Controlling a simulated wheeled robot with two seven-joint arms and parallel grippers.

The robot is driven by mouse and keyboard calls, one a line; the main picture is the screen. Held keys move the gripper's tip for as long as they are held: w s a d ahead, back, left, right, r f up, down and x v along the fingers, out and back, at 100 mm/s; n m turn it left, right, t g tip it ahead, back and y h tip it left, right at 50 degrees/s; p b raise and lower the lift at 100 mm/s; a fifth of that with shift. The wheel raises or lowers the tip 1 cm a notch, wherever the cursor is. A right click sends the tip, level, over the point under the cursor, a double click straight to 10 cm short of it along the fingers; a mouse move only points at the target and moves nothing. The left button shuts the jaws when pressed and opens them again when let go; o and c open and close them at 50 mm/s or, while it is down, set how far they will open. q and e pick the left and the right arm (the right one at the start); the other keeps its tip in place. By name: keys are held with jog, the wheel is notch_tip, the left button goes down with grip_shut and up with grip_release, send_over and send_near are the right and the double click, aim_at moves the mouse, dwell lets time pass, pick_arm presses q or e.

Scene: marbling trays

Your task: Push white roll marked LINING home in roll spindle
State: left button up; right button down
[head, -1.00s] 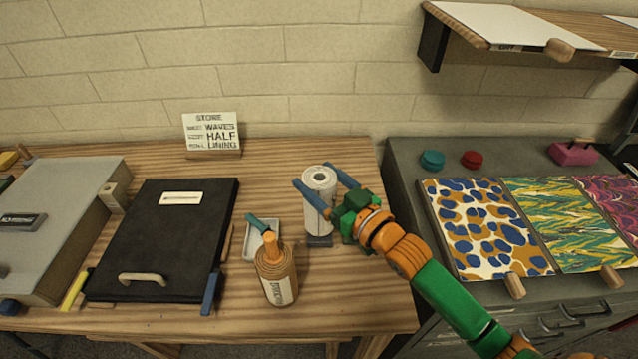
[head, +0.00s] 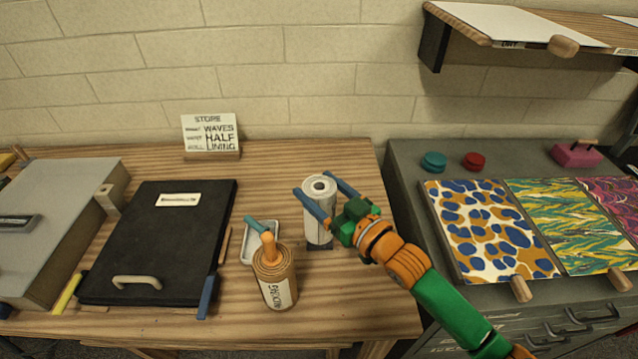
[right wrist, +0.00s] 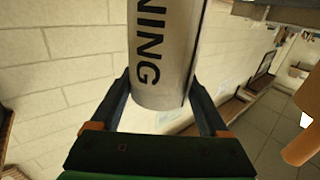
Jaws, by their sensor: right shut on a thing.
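The white roll (head: 318,226) stands upright at the right part of the wooden table. In the right wrist view the roll (right wrist: 164,55) shows the black letters "NING". My right gripper (head: 311,190) is shut on the roll, one blue finger on each side, near its upper part. A dark piece (head: 319,246) shows at the roll's foot; it may be the spindle's base. The roll hides the rest of the spindle, and I cannot tell how far down the roll sits. My left gripper is not in view.
A brown roll with an orange handle (head: 274,277) stands close at the front left, beside a small white tray (head: 247,255). A black case (head: 160,240) lies further left. A sign (head: 210,134) stands at the back. Patterned sheets (head: 480,230) lie on the grey cabinet at right.

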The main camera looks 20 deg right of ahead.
aim_at(330, 201)
jog(key=shift+f, duration=0.3)
grip_release()
jog(key=shift+s+d+f, duration=0.1)
jog(key=shift+s+d, duration=0.05)
jog(key=shift+s, duration=0.25)
jog(key=b+v, duration=0.1)
jog(key=v, duration=0.4)
jog(key=shift+s+d, duration=0.1)
jog(key=shift+s, duration=0.05)
jog(key=shift+s+d+b, duration=0.15)
jog(key=shift+s+b, duration=0.15)
jog(key=shift+s, duration=0.15)
